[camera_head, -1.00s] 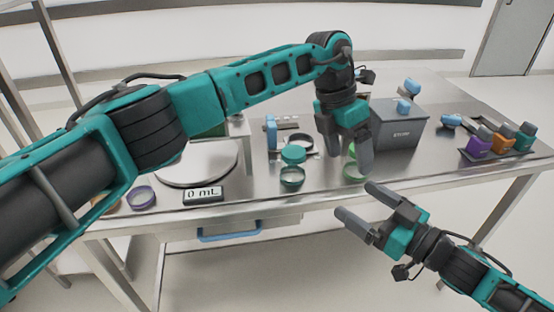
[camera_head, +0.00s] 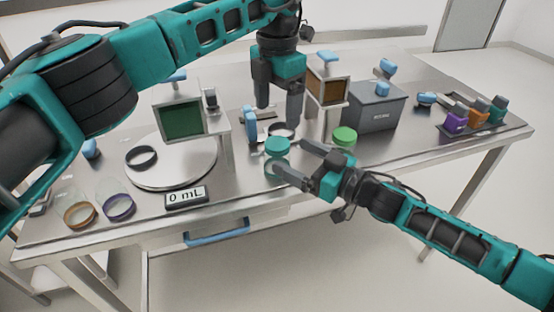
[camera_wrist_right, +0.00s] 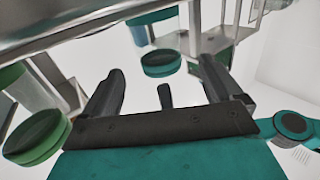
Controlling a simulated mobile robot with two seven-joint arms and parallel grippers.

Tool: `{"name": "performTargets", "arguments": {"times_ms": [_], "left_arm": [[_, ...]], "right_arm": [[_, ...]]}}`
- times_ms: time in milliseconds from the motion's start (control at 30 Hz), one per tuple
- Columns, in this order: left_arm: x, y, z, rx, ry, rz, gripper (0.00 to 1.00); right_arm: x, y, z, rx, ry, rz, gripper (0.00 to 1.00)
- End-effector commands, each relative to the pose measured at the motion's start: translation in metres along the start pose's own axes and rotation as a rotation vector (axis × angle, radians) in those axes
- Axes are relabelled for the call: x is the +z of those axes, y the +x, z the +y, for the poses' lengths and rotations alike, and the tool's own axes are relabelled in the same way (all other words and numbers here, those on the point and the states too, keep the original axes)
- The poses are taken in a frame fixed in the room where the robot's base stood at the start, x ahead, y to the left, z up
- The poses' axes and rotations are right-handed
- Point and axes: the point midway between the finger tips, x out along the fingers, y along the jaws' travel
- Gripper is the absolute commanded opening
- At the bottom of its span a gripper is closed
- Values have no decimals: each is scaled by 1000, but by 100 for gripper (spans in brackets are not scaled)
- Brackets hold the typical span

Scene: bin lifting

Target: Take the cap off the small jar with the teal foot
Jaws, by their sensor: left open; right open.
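The small jar (camera_head: 277,160) stands upright near the table's front edge, with a teal cap (camera_head: 277,145) on top and clear glass below. My left gripper (camera_head: 278,112) is open and points down above and behind the cap, apart from it. My right gripper (camera_head: 298,160) is open at the jar's right, one finger in front of the jar and partly hiding its foot. In the right wrist view the teal cap (camera_wrist_right: 160,63) shows beyond and between the open fingers, with the teal foot (camera_wrist_right: 152,16) above it in the picture. Contact with the jar cannot be told.
A green-capped jar (camera_head: 344,136) stands right of my right gripper. A grey box (camera_head: 375,112) stands behind right.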

Motion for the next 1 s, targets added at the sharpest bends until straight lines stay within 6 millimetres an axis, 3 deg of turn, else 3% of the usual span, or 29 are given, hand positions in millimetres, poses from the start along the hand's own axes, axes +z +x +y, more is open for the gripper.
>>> {"name": "performTargets", "arguments": {"times_ms": [233, 633, 1000], "left_arm": [[0, 0, 0, -1, 0, -1, 84], [0, 0, 0, -1, 0, -1, 84], [0, 0, 0, -1, 0, -1, 84]], "right_arm": [[0, 32, 0, -1, 0, 1, 93], [0, 38, 0, -1, 0, -1, 93], [0, 38, 0, 0, 0, -1, 58]]}}
